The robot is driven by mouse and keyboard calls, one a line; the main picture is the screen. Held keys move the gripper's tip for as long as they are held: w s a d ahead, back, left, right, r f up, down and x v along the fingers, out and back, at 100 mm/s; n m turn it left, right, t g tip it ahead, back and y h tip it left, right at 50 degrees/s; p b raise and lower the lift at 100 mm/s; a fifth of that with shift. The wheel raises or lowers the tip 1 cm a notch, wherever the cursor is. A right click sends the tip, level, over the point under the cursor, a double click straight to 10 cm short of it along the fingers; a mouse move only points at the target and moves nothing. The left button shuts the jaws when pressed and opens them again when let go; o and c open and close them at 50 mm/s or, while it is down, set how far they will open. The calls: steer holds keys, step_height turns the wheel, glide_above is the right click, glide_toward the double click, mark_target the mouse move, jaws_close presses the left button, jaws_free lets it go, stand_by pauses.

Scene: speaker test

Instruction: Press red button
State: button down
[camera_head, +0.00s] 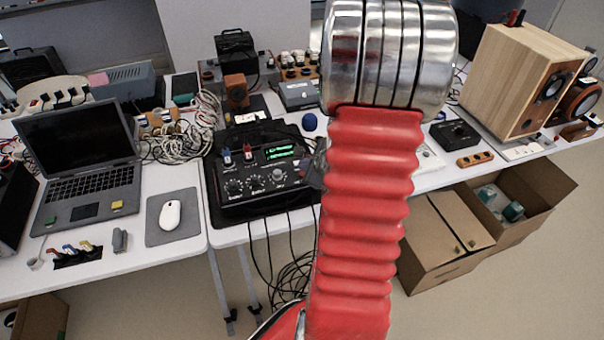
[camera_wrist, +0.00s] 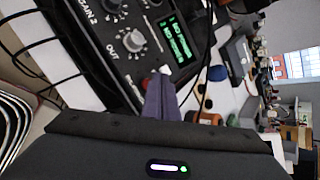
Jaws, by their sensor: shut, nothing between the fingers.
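A black device (camera_head: 262,178) with knobs and two green displays stands on the table in the middle of the head view. It also fills the upper left of the wrist view (camera_wrist: 112,62), turned on its side. A small red piece (camera_head: 249,151) and a blue one sit upright on its top; I cannot tell whether the red piece is a button. My red arm hides part of the table.
A laptop (camera_head: 84,165) and a white mouse (camera_head: 170,214) are on the left. Tangled cables (camera_head: 180,133) lie behind. A wooden speaker (camera_head: 518,80) and a small black box (camera_head: 455,134) stand on the right. Cardboard boxes (camera_head: 440,240) are on the floor.

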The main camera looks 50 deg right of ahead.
steer(key=shift+f, duration=0.15)
steer(key=shift+f, duration=0.25)
steer(key=shift+f, duration=0.5)
stand_by(0.9)
steer(key=shift+r, duration=0.95)
steer(key=shift+r, duration=0.1)
steer(key=shift+r, duration=2.9)
